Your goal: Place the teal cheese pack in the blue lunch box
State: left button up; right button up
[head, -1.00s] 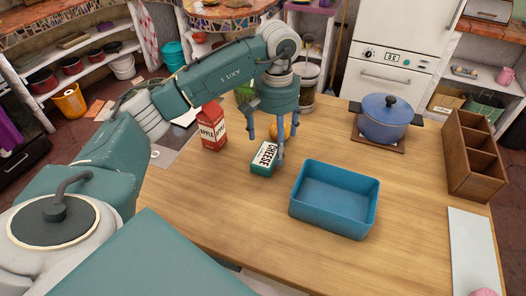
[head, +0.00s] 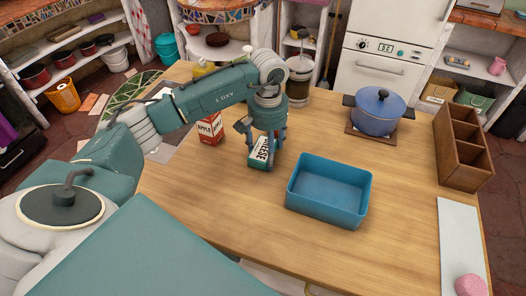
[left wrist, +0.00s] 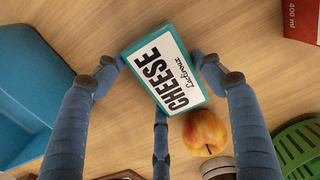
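The teal cheese pack (head: 261,152), with a white label, is on the wooden counter left of the blue lunch box (head: 298,205). The lunch box is open and empty. My left gripper (head: 262,155) is down around the pack. In the left wrist view, the pack (left wrist: 168,70) lies label up between the fingers of my left gripper (left wrist: 155,62). Two fingertips are at its opposite sides and a third finger is at its lower edge. I cannot tell whether they press on it. The lunch box (left wrist: 30,75) shows at the left there. My right gripper is not in view.
A red and white apple carton (head: 210,130) stands left of the pack. An apple (left wrist: 204,132) lies close to the pack. A blue pot (head: 380,112), a wooden divided box (head: 462,150) and a white board (head: 458,240) are to the right. The counter before the lunch box is clear.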

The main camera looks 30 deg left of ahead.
pick_arm(q)
jog(key=c, duration=0.7)
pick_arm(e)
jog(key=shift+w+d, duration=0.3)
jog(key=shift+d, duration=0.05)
pick_arm(q)
jog(key=shift+r, duration=0.15)
